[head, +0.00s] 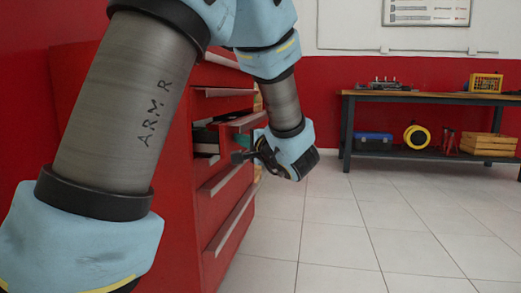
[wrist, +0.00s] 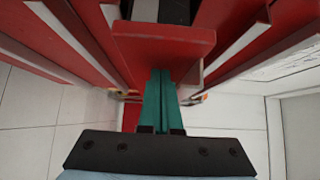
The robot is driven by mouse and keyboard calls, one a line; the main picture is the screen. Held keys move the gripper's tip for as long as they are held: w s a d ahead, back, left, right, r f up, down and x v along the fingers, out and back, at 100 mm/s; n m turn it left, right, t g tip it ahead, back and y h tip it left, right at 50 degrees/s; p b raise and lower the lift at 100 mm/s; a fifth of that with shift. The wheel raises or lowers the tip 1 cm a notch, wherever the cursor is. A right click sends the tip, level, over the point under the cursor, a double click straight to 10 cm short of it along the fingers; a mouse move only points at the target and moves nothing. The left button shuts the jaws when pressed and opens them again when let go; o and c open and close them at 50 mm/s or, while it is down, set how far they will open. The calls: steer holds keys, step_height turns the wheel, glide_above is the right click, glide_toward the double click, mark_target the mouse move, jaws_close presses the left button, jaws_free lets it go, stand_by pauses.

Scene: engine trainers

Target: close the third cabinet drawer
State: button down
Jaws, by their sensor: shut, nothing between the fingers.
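The red cabinet (head: 170,180) stands at the left in the head view, partly behind my arm. Its third drawer (head: 243,121) from the top of those visible is pulled out, with dark contents showing inside. The other drawers look shut. In the wrist view the drawer's red front (wrist: 165,42) lies just ahead of my gripper (wrist: 160,78). The two teal fingers are together with nothing between them. Their tips are at or close to the drawer front; I cannot tell whether they touch it. In the head view my wrist is just right of the open drawer.
The tiled floor (head: 345,230) between cabinet and bench is clear.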

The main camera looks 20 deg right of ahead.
mark_target(208, 138)
steer(key=w+a+b, duration=0.1)
steer(key=a, duration=0.1)
steer(key=w+a+b, duration=0.1)
steer(key=a, duration=0.2)
steer(key=w+a+b, duration=0.1)
steer(key=w+a, duration=0.1)
steer(key=shift+w+a+f, duration=0.1)
steer(key=shift+a, duration=0.25)
steer(key=shift+w+a+b, duration=0.15)
steer(key=shift+a+b, duration=0.15)
steer(key=shift+a, duration=0.05)
